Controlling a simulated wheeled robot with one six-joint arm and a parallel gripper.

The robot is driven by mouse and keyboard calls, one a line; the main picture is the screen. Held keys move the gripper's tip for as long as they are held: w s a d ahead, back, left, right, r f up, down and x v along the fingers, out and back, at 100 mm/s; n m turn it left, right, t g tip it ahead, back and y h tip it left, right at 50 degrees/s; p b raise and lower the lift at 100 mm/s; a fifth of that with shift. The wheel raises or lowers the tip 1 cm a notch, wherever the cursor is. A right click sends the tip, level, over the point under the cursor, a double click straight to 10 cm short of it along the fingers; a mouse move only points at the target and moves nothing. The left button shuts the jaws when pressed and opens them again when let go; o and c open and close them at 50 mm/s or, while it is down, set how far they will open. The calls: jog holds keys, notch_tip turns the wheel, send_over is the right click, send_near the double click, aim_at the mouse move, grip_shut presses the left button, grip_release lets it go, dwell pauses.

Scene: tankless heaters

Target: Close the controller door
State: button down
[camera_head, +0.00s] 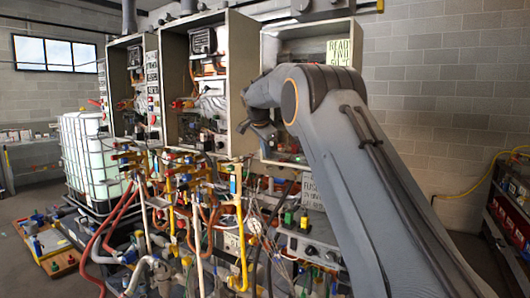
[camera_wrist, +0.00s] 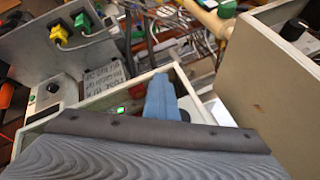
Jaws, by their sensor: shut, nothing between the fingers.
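Tall open-fronted cabinets stand in a row in the head view. The middle cabinet (camera_head: 189,100) shows wiring and parts inside. A flat beige panel (camera_head: 243,75) stands along its right side; I cannot tell whether this is the controller door or a fixed wall. My gripper (camera_head: 264,140) is shut and empty, in front of the right cabinet (camera_head: 267,60), just right of that panel. In the wrist view the blue-grey fingers of my gripper (camera_wrist: 160,95) are together over a pale frame edge (camera_wrist: 110,92). A beige panel (camera_wrist: 270,75) rises to the right, apart from the fingers.
Pipes, valves and hoses (camera_head: 200,210) crowd the space below the cabinets. A grey box (camera_wrist: 60,45) with yellow and green connectors is at upper left in the wrist view. A white caged tank (camera_head: 92,160) stands left. Floor is free at far left.

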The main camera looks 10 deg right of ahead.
jog(key=shift+w+d+r, duration=0.15)
jog(key=shift+d+r, duration=0.15)
jog(key=shift+d, duration=0.05)
jog(key=shift+s+a+f+b, duration=0.2)
jog(key=shift+s+a+b, duration=0.2)
jog(key=shift+b, duration=0.15)
jog(key=s+a+r+b, duration=0.3)
jog(key=a+r, duration=0.5)
jog(key=a, duration=0.1)
jog(key=s+d+f+n+g+y, duration=0.15)
jog(key=s+f+n, duration=0.25)
jog(key=s+f, duration=0.6)
jog(key=s+d+f+n+g+y, duration=0.1)
jog(key=s+d+f+n+g, duration=0.2)
jog(key=s+f, duration=0.6)
jog(key=s+f+n, duration=0.2)
jog(key=s+f, duration=0.4)
jog(key=s, duration=0.4)
jog(key=s+d+f+n, duration=0.1)
jog(key=s+f+n, duration=0.1)
jog(key=s+f, duration=0.5)
jog(key=s+d+f+n+g, duration=0.1)
jog(key=s+f+n, duration=0.2)
jog(key=s, duration=1)
notch_tip(320, 180, down, 3)
jog(key=shift+s+f+y, duration=0.15)
jog(key=shift+f+y, duration=0.05)
jog(key=shift+y, duration=0.15)
